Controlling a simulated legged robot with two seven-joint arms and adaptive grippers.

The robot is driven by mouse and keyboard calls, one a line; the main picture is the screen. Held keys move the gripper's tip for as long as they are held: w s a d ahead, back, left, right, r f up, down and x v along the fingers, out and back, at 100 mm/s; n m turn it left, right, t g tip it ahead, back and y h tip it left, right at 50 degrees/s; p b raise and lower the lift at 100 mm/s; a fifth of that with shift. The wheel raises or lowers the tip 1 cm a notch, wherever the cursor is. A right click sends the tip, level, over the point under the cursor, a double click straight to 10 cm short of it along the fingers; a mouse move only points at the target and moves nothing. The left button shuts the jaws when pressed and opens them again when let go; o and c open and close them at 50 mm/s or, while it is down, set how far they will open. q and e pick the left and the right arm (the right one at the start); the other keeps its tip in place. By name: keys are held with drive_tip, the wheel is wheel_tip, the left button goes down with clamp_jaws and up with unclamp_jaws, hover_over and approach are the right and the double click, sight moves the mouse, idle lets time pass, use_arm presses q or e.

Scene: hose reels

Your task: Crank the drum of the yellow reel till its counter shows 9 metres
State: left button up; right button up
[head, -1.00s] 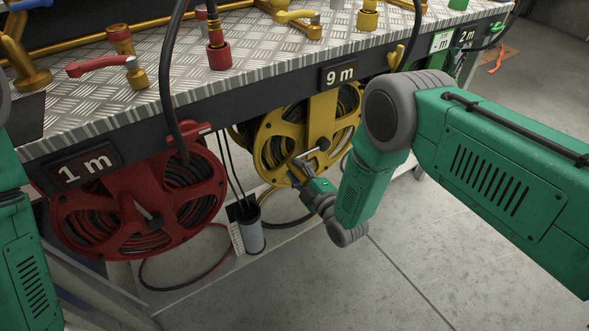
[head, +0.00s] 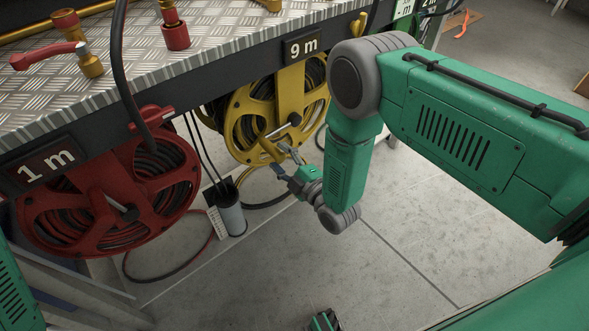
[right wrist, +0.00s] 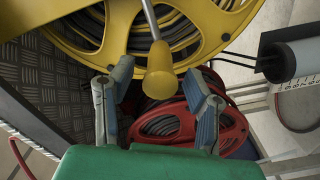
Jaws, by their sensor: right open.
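The yellow reel (head: 240,107) hangs under the bench edge, and its counter (head: 301,47) reads 9 m. My right gripper (head: 286,160) is in front of the reel's lower part. In the right wrist view, its two fingers (right wrist: 157,72) are spread. The yellow crank knob (right wrist: 160,80) on its metal crank arm (right wrist: 150,18) shows between the fingertips, with a gap on both sides. The yellow reel's rim and dark hose fill the top of that view. My left gripper is out of view.
A red reel (head: 40,222) with a counter (head: 42,167) reading 1 m hangs at the left. A grey cylinder (head: 230,215) stands between the reels. Brass and red fittings (head: 88,62) lie on the metal bench top (head: 200,60). The floor in front is clear.

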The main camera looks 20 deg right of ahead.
drive_tip(key=v, duration=0.7)
drive_tip(key=shift+s, duration=0.1)
drive_tip(key=shift+d, duration=0.1)
drive_tip(key=s+d+m+g+h+p, duration=0.3)
drive_tip(key=s+d+m+g, duration=0.2)
drive_tip(key=s, duration=0.9)
drive_tip(key=s+d+r+m+g+h+p, duration=0.1)
drive_tip(key=s+d+m+g+h+p, duration=0.2)
drive_tip(key=s+m+g, duration=0.8)
drive_tip(key=s+d, duration=0.2)
drive_tip(key=s, duration=0.1)
drive_tip(key=shift+s+d+r, duration=0.15)
drive_tip(key=shift+r, duration=0.1)
